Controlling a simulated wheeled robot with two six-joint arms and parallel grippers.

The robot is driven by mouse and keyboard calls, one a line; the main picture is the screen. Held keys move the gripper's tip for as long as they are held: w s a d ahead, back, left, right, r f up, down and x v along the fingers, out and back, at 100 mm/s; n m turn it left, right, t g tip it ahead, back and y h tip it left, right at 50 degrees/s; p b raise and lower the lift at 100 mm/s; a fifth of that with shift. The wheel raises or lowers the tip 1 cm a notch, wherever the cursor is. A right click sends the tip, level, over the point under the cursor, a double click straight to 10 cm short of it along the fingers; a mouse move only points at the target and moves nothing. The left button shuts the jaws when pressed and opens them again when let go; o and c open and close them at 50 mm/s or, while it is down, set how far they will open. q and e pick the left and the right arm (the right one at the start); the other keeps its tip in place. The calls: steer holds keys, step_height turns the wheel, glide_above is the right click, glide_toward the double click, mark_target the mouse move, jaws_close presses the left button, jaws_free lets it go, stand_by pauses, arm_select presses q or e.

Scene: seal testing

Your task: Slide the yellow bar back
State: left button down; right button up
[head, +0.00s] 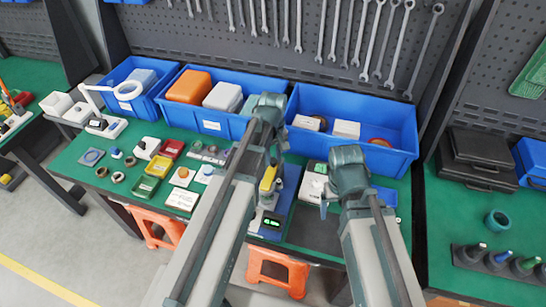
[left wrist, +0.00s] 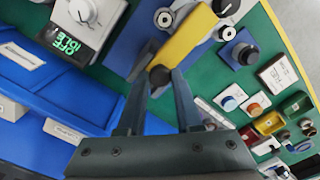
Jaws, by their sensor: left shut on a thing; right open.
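The yellow bar (head: 268,178) sits on a blue-based device (head: 287,192) in the middle of the green table. In the left wrist view the yellow bar (left wrist: 190,42) runs diagonally, with a dark round knob at its near end. My left gripper (left wrist: 163,72) is shut on the bar near this end. In the head view my left gripper (head: 272,162) reaches down to the bar, and its arm hides part of the device. My right gripper (head: 328,204) is open to the right, over the table; its fingers are partly hidden.
A device with a green lit display (left wrist: 68,42) reads "OFF IDLE" in the left wrist view. Blue bins (head: 355,120) line the back of the table. Small trays, rings and knobs crowd the left. A white box with a dial (head: 313,182) stands between my grippers.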

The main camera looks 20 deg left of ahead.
stand_by(0.3)
arm_select(q)
steer(key=w, duration=0.7)
steer(key=shift+w, duration=0.25)
steer(key=shift+d, duration=0.1)
steer(key=c, duration=0.6)
jaws_free()
steer(key=shift+w, duration=0.1)
step_height(320, 180, up, 14)
steer(key=p, duration=1.3)
steer(key=shift+f+p, duration=0.1)
steer(key=shift+p, duration=0.3)
